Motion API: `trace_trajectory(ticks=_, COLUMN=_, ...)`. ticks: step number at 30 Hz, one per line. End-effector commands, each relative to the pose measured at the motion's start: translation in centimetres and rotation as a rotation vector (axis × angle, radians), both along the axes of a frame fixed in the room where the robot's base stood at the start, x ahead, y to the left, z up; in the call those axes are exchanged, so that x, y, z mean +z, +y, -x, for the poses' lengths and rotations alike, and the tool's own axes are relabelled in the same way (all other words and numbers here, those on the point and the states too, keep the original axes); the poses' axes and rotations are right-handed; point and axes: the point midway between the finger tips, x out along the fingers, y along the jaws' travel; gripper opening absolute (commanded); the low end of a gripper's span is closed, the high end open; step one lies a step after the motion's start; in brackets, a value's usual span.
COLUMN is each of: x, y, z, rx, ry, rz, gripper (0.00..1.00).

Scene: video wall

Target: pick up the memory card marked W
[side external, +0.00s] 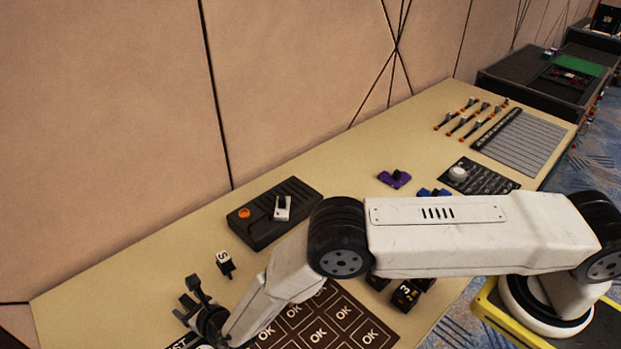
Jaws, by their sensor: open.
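I cannot make out a memory card marked W in the side external view. A small black piece with a white label (224,260) stands near the left end of the tan table; its mark looks like an S, but it is small. My gripper (188,297) is at the lower left, below and left of that piece and apart from it. Its fingers are open, with nothing seen between them. Dark pieces with marks (405,295), one like a 3, sit partly hidden below my arm.
A black console (273,214) with an orange button and a grey-white piece stands behind. A brown mat of OK squares (366,336) lies under my arm. Purple (394,179) and blue (433,192) pieces, a keypad (490,180) and a grey panel (524,141) lie right. The wall borders the table.

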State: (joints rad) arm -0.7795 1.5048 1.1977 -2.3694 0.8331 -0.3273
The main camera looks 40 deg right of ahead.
Motion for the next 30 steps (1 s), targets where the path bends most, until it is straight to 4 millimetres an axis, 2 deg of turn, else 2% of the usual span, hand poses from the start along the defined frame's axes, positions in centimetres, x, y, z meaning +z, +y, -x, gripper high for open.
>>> trace_trajectory(ticks=16, x=-0.03, y=0.03, z=-0.08, rx=0.000, ry=0.000, rz=0.000, gripper=0.74)
trace_trajectory(ticks=17, x=-0.03, y=0.03, z=-0.08, rx=0.000, ry=0.000, rz=0.000, gripper=0.67)
trace_trajectory(ticks=18, x=-0.03, y=0.03, z=-0.08, rx=0.000, ry=0.000, rz=0.000, gripper=0.54)
trace_trajectory(ticks=23, x=-0.03, y=0.04, z=-0.08, rx=0.000, ry=0.000, rz=0.000, gripper=0.04)
trace_trajectory(ticks=24, x=-0.03, y=0.04, z=-0.08, rx=0.000, ry=0.000, rz=0.000, gripper=0.00)
trace_trajectory(ticks=30, x=-0.01, y=0.04, z=-0.09, rx=0.000, ry=0.000, rz=0.000, gripper=0.00)
